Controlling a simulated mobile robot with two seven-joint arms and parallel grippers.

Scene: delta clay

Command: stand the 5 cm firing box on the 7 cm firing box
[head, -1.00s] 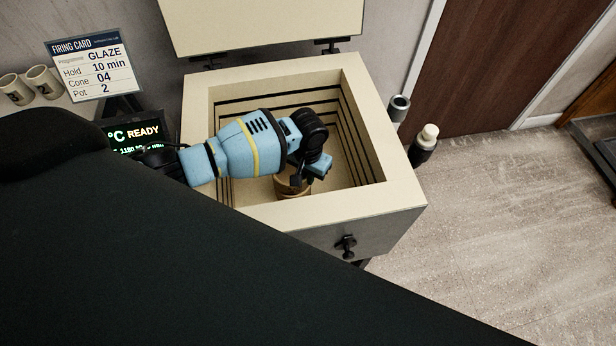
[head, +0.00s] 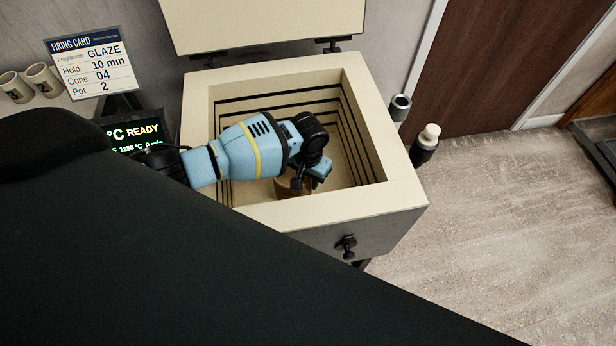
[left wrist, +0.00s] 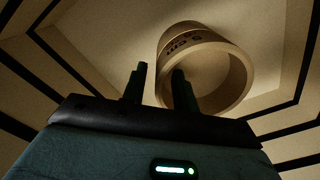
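The kiln's thick cream rim (head: 338,205) surrounds the gripper, and its lid (head: 262,22) stands open behind. A firing card (head: 90,65), a display reading READY (head: 140,133) and two cups (head: 30,84) are at the left. A dark bottle (head: 426,146) stands right of the kiln.

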